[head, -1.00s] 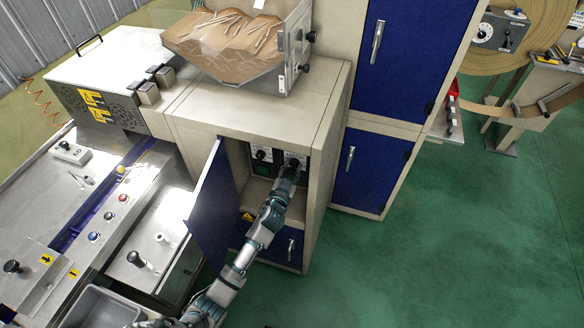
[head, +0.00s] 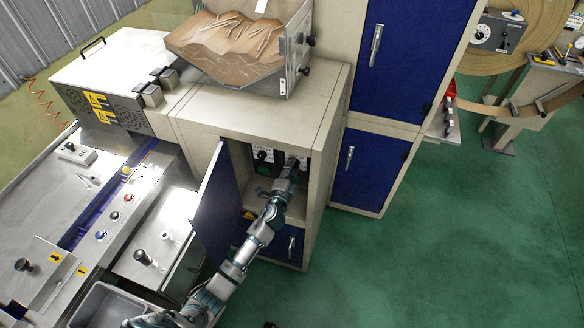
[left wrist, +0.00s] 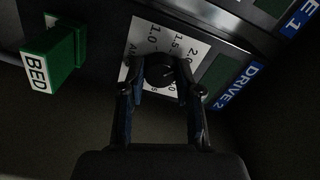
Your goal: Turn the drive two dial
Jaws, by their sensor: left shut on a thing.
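The drive two dial (left wrist: 160,72) is a round dark knob on a white scale plate (left wrist: 190,42) with numbers, beside a blue "DRIVE 2" label (left wrist: 238,84) in the left wrist view. My left gripper (left wrist: 160,82) has its two fingers on either side of the knob and is shut on it. In the head view my left gripper (head: 291,168) reaches into the open cabinet (head: 275,110) at the right side of the control panel (head: 264,160) and hides the dial there. My right gripper is not in view.
A green "BED" switch (left wrist: 52,58) sits left of the dial. The blue cabinet door (head: 214,205) stands open left of my arm, and the cabinet's right wall is close. A blue drawer (head: 285,245) is below. Green floor (head: 440,250) is clear on the right.

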